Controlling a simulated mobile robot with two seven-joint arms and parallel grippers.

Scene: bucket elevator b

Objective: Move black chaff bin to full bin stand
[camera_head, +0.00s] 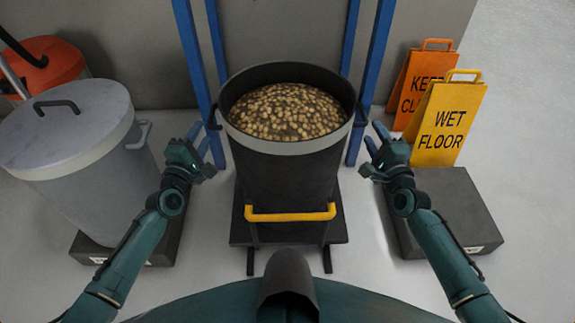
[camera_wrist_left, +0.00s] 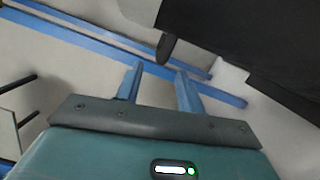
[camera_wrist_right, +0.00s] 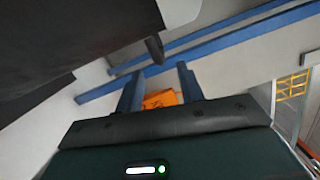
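The black chaff bin (camera_head: 285,185) stands upright in the middle of the head view, full of brown pellet-like material, with a pale rim band and a yellow front bar. It rests on a dark platform (camera_head: 240,231). My left gripper (camera_head: 199,138) is open and empty, beside the bin's left side handle (camera_head: 213,117); that dark handle shows just beyond the fingertips in the left wrist view (camera_wrist_left: 166,48). My right gripper (camera_head: 374,140) is open and empty, beside the right side handle, which shows beyond its fingertips in the right wrist view (camera_wrist_right: 154,48). Which stand is the full bin stand cannot be read.
A low dark stand (camera_head: 455,207) at right is empty. A grey lidded bin (camera_head: 105,180) stands on another low stand (camera_head: 160,251) at left. Blue posts (camera_head: 375,70) rise behind the chaff bin. Orange (camera_head: 412,75) and yellow (camera_head: 445,120) floor signs stand behind the right stand.

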